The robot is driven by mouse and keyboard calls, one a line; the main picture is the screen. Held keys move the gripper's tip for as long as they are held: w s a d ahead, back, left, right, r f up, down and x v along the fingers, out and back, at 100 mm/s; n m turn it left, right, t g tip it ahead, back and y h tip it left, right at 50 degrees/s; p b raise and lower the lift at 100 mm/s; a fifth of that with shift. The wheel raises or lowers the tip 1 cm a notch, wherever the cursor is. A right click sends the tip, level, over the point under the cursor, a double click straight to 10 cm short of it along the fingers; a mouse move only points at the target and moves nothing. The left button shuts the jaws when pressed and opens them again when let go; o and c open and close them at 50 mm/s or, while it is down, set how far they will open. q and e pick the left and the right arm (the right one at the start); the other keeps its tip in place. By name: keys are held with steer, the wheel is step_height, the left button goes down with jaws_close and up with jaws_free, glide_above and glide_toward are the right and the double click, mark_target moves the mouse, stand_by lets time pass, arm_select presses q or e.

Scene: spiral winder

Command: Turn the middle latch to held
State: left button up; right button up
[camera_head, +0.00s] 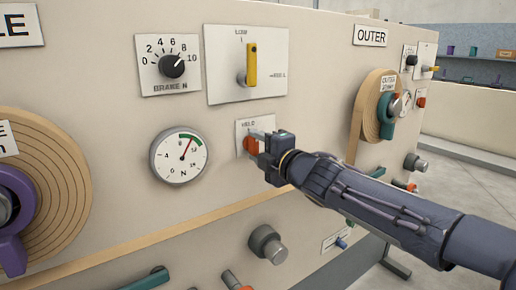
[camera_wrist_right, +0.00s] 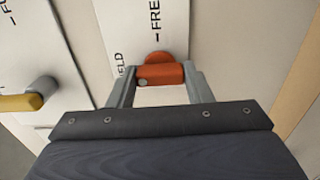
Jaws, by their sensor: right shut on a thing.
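The middle latch (camera_head: 250,146) is an orange-red knob on a small white plate (camera_head: 242,127) marked HELD, in the middle of the panel. In the right wrist view the latch (camera_wrist_right: 158,72) is an orange bar with a round base behind it, by the words FREE and HELD, the latter partly cut off. My right gripper (camera_head: 262,144) is at the latch, with one finger on each side of the bar in the wrist view, shut on it. Which mark the latch points to is hard to tell. My left gripper is in neither view.
Above the latch is a yellow lever (camera_head: 251,64) on a larger plate. A round gauge (camera_head: 180,156) and a black brake knob (camera_head: 172,66) are to the left. A grey knob (camera_head: 267,244) sticks out below. The OUTER reel (camera_head: 368,105) is to the right.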

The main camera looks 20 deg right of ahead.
steer(key=shift+f, duration=0.1)
steer(key=o, duration=1)
steer(key=p+v, duration=0.1)
steer(key=v, duration=0.6)
steer(key=shift+s+d+p, duration=0.1)
steer(key=shift+s+p, duration=0.3)
steer(key=shift+d, duration=0.1)
